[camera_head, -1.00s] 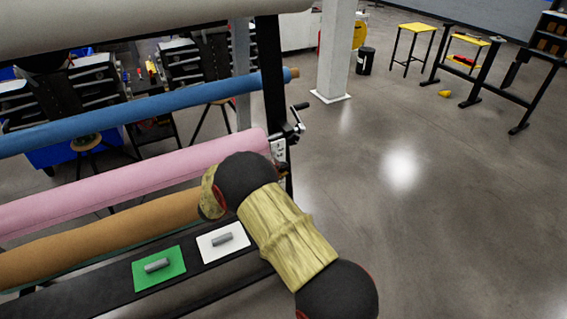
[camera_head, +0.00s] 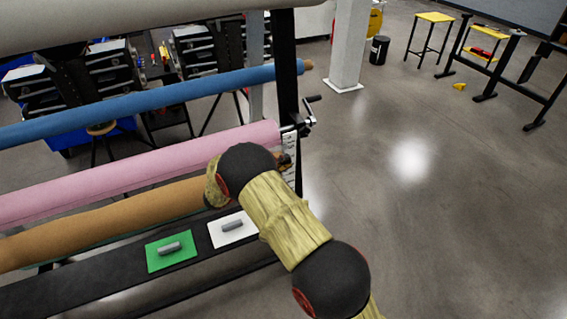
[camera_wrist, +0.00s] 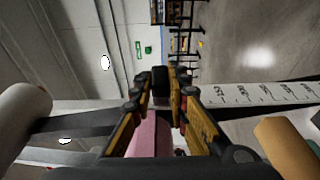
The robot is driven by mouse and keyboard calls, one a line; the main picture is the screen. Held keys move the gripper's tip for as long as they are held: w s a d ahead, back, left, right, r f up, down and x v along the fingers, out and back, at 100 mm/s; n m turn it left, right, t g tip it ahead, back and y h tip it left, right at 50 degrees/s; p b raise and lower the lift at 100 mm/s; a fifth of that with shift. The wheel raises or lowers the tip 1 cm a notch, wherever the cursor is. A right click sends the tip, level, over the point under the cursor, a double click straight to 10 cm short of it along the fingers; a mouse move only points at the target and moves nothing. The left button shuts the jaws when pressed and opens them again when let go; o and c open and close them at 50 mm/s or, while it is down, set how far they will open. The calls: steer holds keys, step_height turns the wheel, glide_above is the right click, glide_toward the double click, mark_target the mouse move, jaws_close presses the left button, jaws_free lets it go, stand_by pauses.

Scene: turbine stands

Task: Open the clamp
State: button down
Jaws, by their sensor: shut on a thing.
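The clamp (camera_head: 303,123), a small metal fitting with a black handle, sits on the dark upright at the right end of the pink roll. My gripper (camera_head: 284,160) is just below it in the head view, mostly hidden behind my own arm. In the wrist view my gripper (camera_wrist: 160,90) has its yellow-and-black fingers closed in on a small black block, which looks like the clamp's handle (camera_wrist: 160,77). The rest of the clamp is hidden there by the fingers.
A pink roll (camera_head: 150,172), a brown roll (camera_head: 110,220) and a blue roll (camera_head: 160,102) lie across the rack. A green card (camera_head: 170,252) and a white card (camera_head: 232,230) with grey pieces lie on the dark rail (camera_head: 100,288).

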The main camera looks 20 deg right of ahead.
steer(key=shift+w+a+r+t, duration=0.35)
steer(key=shift+w+r, duration=0.15)
steer(key=shift+w, duration=0.15)
steer(key=c, duration=1.7)
jaws_free()
steer(key=shift+c, duration=0.2)
steer(key=v, duration=0.8)
steer(key=w+v, duration=0.1)
steer(key=v, duration=0.2)
steer(key=shift+s+a+f, duration=0.2)
steer(key=shift+a+f, duration=0.15)
steer(key=shift+a, duration=0.2)
